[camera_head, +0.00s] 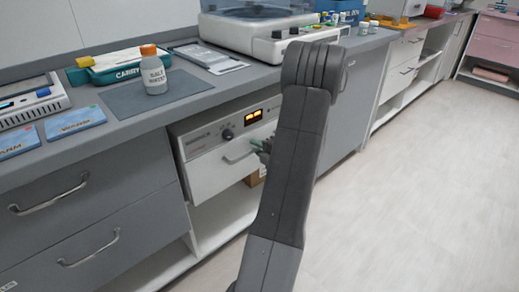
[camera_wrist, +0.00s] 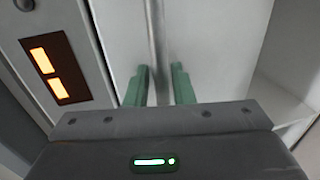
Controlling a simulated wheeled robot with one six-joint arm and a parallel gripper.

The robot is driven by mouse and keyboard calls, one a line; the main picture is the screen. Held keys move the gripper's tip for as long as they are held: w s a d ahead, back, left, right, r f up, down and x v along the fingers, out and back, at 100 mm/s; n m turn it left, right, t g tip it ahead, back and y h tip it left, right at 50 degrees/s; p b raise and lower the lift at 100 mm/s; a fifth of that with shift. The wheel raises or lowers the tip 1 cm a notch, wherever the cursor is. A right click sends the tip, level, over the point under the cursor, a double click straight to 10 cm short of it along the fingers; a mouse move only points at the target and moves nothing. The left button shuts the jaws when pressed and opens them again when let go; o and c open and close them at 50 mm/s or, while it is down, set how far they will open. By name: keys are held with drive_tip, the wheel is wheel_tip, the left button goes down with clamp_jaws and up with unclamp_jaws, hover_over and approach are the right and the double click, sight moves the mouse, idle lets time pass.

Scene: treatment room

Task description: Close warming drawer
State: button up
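The warming drawer (camera_head: 215,175) has a pale front below a control panel (camera_head: 205,137) with a dark knob and a lit orange display. Its front seems to stand slightly forward of the panel; how far is hard to tell. The bar handle (camera_head: 238,157) runs across the front. My gripper (camera_head: 262,150) is at the right part of the handle, partly hidden by my arm. In the wrist view its green fingers (camera_wrist: 160,85) are apart, one on each side of the handle bar (camera_wrist: 157,40). A narrow gap shows beside the bar, so the fingers look open around it.
The grey counter (camera_head: 120,128) above holds a white orange-capped bottle (camera_head: 153,72), a green tray (camera_head: 118,66) and a device with a round top (camera_head: 255,30). Grey drawers (camera_head: 60,190) stand left. An open shelf lies below the warming drawer. The floor (camera_head: 420,190) at right is clear.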

drive_tip(key=shift+o, duration=0.5)
drive_tip(key=p+v, duration=0.3)
drive_tip(key=v, duration=1)
drive_tip(key=shift+s+d+p, duration=0.2)
drive_tip(key=shift+s+p, duration=0.1)
drive_tip(key=shift+w+a, duration=0.1)
